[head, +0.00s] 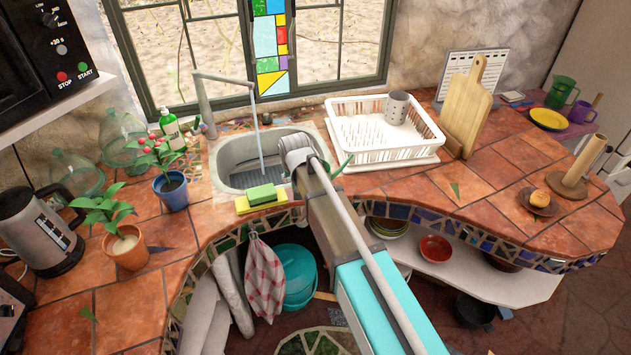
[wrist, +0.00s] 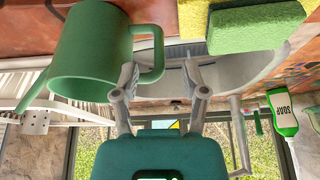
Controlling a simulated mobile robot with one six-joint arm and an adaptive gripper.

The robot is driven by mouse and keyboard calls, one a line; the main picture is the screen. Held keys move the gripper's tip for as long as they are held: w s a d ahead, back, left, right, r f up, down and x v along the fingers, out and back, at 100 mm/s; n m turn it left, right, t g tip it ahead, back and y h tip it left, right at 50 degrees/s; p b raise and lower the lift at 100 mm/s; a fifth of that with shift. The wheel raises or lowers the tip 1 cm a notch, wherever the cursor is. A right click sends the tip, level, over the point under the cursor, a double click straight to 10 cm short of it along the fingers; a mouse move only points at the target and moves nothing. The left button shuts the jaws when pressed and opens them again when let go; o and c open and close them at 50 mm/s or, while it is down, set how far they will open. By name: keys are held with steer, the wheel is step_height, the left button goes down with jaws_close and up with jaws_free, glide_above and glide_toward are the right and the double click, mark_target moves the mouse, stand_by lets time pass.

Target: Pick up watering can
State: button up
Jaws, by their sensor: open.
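The green watering can (wrist: 85,60) is large at the upper left of the wrist view, which looks upside down. Its loop handle (wrist: 157,55) points toward the middle and its spout (wrist: 32,92) toward the left. My gripper (wrist: 159,75) is open, with the handle near and partly between its fingertips. The left finger overlaps the handle's lower part in the picture; I cannot tell whether they touch. In the head view my arm hides the can except for a bit of green spout (head: 342,165), and the fingers are hidden.
A yellow-green sponge (head: 262,195) lies on the counter before the sink (head: 233,171). The dish rack (head: 420,151) stands right of the sink. A soap bottle (wrist: 283,115) and two potted plants (head: 170,187) (head: 126,246) are to the left in the head view.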

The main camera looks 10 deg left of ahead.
mark_target(293, 184)
steer(key=shift+b+x, duration=2.6)
steer(key=shift+x, duration=0.15)
jaws_close()
